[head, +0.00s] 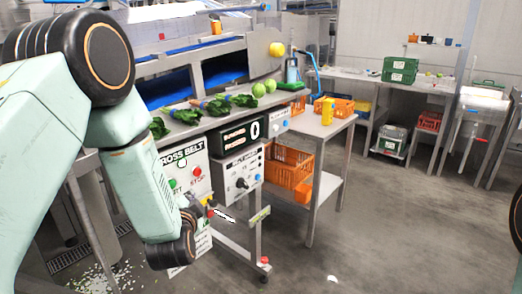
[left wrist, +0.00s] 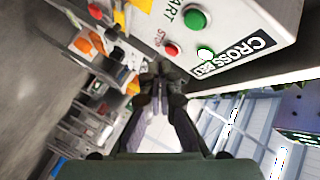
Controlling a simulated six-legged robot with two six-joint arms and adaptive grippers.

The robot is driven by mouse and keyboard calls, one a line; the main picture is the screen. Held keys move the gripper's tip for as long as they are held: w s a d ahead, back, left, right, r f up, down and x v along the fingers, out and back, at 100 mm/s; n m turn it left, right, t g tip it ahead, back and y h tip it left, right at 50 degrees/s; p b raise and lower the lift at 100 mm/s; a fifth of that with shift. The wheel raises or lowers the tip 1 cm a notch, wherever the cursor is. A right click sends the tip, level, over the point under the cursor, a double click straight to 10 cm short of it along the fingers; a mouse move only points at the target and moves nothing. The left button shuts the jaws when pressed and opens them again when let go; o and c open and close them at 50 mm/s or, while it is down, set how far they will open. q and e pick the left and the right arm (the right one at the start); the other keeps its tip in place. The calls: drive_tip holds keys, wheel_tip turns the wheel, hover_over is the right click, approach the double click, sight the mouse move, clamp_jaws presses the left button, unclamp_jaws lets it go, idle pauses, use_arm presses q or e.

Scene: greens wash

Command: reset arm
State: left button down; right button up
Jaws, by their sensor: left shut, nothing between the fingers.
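My left arm comes in from the left in the head view and bends down in front of the white CROSS BELT control box (head: 196,176). My left gripper shows in the left wrist view (left wrist: 161,72), with its dark fingers together and nothing between them. In the head view it is mostly hidden by the wrist. The box also shows in the left wrist view (left wrist: 235,30), beyond the fingertips, with a green START button (left wrist: 195,18) and a red STOP button (left wrist: 171,49). I cannot tell the exact gap between fingers and box. My right gripper is not in view.
The floor (head: 390,235) at right is clear.

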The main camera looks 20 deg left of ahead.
use_arm(q)
drive_tip(key=s+d+f+n+g+h, duration=0.2)
drive_tip(key=s+d+f+n+g, duration=0.15)
drive_tip(key=s+f, duration=0.4)
drive_tip(key=s+d+f+n+g+h, duration=0.35)
drive_tip(key=s+f, duration=0.25)
drive_tip(key=f, duration=0.2)
drive_tip(key=s+d+f+g, duration=0.1)
drive_tip(key=s+f+g, duration=0.1)
drive_tip(key=s, duration=0.6)
drive_tip(key=s+d+f+g, duration=0.2)
drive_tip(key=s+f, duration=0.2)
drive_tip(key=s, duration=0.5)
drive_tip(key=s+d+f+g, duration=0.1)
drive_tip(key=s+f+g, duration=0.2)
drive_tip(key=s, duration=0.5)
drive_tip(key=shift+s+d+f+h, duration=0.15)
drive_tip(key=shift+d+f+h, duration=0.2)
drive_tip(key=shift+f, duration=0.15)
drive_tip(key=shift+s+a+n, duration=0.1)
drive_tip(key=shift+n, duration=0.2)
